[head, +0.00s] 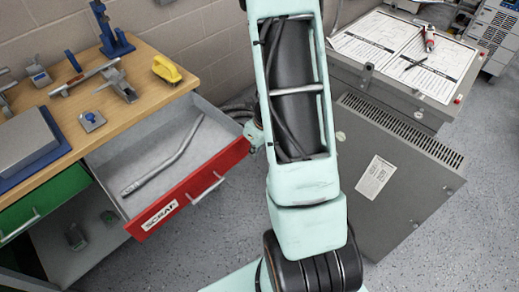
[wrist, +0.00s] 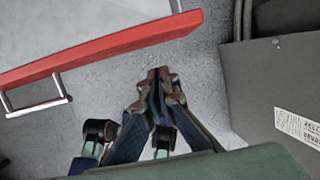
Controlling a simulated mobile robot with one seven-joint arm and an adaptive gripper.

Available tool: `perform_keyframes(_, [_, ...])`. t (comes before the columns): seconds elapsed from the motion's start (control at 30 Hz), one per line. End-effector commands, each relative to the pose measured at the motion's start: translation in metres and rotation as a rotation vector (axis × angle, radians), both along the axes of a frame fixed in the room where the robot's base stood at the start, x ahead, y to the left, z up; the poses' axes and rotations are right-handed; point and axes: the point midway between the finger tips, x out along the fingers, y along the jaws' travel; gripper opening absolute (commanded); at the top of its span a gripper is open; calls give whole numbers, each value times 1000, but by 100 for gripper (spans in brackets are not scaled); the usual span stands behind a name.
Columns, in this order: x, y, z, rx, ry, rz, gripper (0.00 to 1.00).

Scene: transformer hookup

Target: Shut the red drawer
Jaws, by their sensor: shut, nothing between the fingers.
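The red drawer (head: 228,161) stands open from the wooden workbench, with a "SCRAP" label and a metal handle (head: 207,189) on its front. A grey bent pipe (head: 165,160) lies inside it. In the wrist view the drawer's red front (wrist: 100,50) crosses the upper left, with the handle (wrist: 38,107) at the left. My gripper (wrist: 160,75) is shut and empty, over the floor just outside the front and right of the handle. It appears apart from the drawer, though the height is hard to judge. In the head view my arm hides most of it.
A green drawer (head: 48,200) sits left of the red one. Tools, a yellow-handled item (head: 167,69) and a grey block (head: 25,140) lie on the bench top (head: 130,112). A grey vented cabinet (head: 390,185) stands close on the right. Floor shows between cabinet and drawer.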

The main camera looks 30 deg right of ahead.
Motion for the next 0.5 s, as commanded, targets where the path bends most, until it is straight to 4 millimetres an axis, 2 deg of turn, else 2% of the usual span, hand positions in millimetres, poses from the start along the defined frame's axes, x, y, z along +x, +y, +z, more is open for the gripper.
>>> perform_keyframes(0.03, [8,4,5,-1,0,6,0])
perform_keyframes(0.2, [21,8,4,0,0,2,0])
perform_keyframes(0.5, [25,8,3,0,-1,1,0])
